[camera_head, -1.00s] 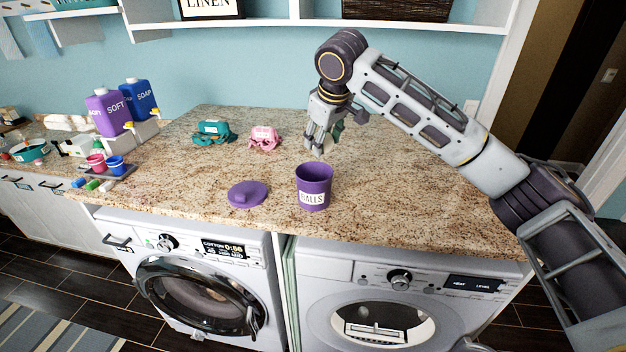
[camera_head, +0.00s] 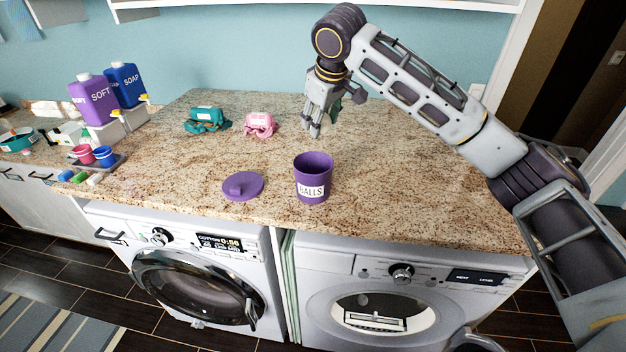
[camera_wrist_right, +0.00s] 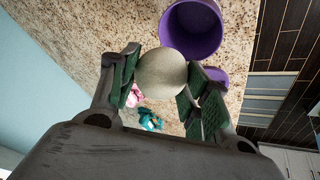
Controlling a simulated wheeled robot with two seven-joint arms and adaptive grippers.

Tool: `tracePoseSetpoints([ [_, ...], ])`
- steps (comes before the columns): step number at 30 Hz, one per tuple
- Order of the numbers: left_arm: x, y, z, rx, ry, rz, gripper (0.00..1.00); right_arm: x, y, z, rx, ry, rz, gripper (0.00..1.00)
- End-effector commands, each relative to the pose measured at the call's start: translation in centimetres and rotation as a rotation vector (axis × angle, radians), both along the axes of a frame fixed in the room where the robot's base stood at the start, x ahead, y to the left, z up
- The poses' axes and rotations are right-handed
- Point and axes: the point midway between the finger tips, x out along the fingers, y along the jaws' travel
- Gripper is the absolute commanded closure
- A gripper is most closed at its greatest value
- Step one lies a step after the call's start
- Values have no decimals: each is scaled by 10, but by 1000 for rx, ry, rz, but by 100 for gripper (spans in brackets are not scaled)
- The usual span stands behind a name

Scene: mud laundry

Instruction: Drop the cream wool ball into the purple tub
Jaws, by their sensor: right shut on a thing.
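The purple tub (camera_head: 314,180), labelled "BALLS", stands upright and open near the front of the countertop. It also shows in the right wrist view (camera_wrist_right: 192,32). My right gripper (camera_head: 316,128) is above the counter behind the tub, fingers pointing down. In the right wrist view my right gripper (camera_wrist_right: 160,80) is shut on the cream wool ball (camera_wrist_right: 161,72), held between its green pads beside the tub's opening. In the head view I cannot make out the ball. My left gripper is not in view.
A purple lid (camera_head: 243,186) lies left of the tub. Teal (camera_head: 207,119) and pink (camera_head: 260,124) bundles lie behind. Purple (camera_head: 92,97) and blue (camera_head: 126,86) bottles stand at left. The counter (camera_head: 410,195) right of the tub is clear.

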Motion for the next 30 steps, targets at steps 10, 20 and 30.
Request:
tracePoseSetpoints([
  [10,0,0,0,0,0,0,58,0,-1,-19,-1,1,0,75],
  [20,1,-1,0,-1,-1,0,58,0,-1,-47,0,1,-1,75],
  [30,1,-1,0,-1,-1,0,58,0,0,-59,0,0,-1,75],
])
